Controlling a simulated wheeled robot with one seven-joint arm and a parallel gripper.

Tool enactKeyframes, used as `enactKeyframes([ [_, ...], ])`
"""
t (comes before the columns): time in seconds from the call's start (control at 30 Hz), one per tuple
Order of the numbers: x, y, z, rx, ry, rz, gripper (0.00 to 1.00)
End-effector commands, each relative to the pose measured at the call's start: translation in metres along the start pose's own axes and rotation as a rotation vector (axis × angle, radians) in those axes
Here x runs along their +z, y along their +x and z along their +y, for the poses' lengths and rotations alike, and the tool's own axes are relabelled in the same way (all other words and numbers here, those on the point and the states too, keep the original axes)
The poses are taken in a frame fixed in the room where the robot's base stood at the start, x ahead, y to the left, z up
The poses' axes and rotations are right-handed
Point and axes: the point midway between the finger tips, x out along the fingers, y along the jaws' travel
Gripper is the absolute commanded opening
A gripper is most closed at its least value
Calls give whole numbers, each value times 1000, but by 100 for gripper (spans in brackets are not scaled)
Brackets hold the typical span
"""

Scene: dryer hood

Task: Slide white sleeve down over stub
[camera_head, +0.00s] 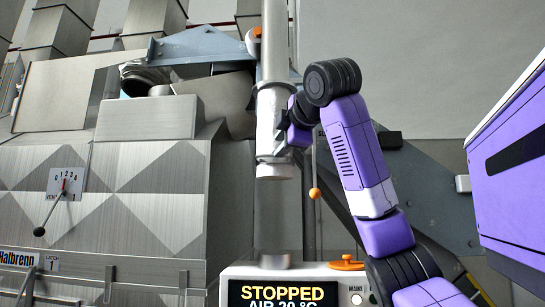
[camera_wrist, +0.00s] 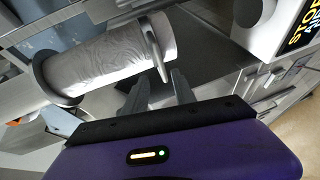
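The white sleeve (camera_head: 271,118) is upright around the lower end of the vertical pipe (camera_head: 275,40) in the head view. It has a band near its bottom end. A grey upright stub (camera_head: 274,225) shows below, with a gap between. In the wrist view the sleeve (camera_wrist: 110,60) lies across the upper left, its band with a thin tab (camera_wrist: 157,58) at the right end. My gripper (camera_wrist: 160,78) has its two fingers apart, and the tab's tip shows between or just beyond the fingertips. Contact cannot be told. In the head view my gripper (camera_head: 287,135) is at the sleeve's right side.
A control box (camera_head: 295,285) reading "STOPPED" stands below, with an orange knob (camera_head: 347,263) on top. A rod with an orange ball (camera_head: 314,193) hangs right of the sleeve. A grey metal hood (camera_head: 140,200) fills the left. A purple-sided body (camera_head: 515,170) is at right.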

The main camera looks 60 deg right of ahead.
Motion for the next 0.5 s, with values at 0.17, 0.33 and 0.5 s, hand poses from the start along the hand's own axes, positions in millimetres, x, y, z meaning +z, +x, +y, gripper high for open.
enactKeyframes([
  [0.17,2,14,-2,-18,-21,-6,32],
  [0.33,2,40,-1,-17,-19,-6,32],
  [0.5,1,63,-2,-15,-18,-5,32],
])
